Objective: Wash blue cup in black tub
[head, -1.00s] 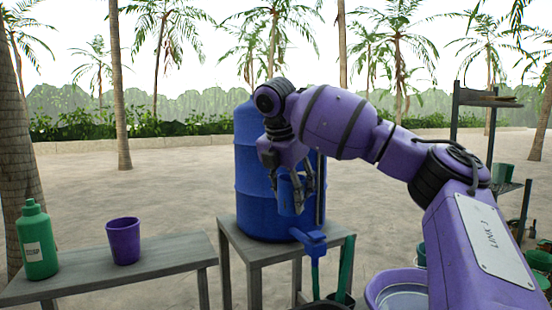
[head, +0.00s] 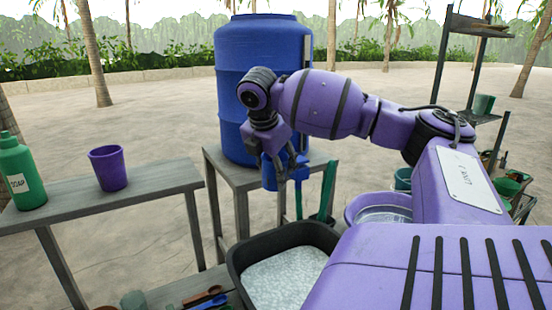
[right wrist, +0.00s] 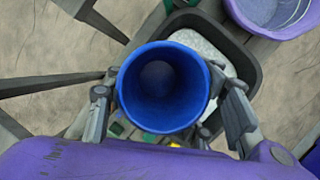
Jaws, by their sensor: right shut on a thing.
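The blue cup (head: 269,178) is held upright in my right gripper (head: 270,152), in front of the blue barrel and beside its tap. In the right wrist view the gripper's fingers (right wrist: 168,100) close around both sides of the cup (right wrist: 162,88), whose open mouth faces the camera and looks empty. The black tub (head: 236,268) stands low at the bottom middle of the head view, with pale, speckled water in it. In the right wrist view the tub (right wrist: 250,68) lies beyond and below the cup, which partly hides it. My left gripper is out of view.
The blue barrel (head: 258,75) stands on a grey stand (head: 222,168). A green soap bottle (head: 22,180) and a purple cup (head: 108,168) stand on the left bench (head: 150,184). A purple basin (head: 352,212) is right of the tub. Tools (head: 208,300) lie left of the tub.

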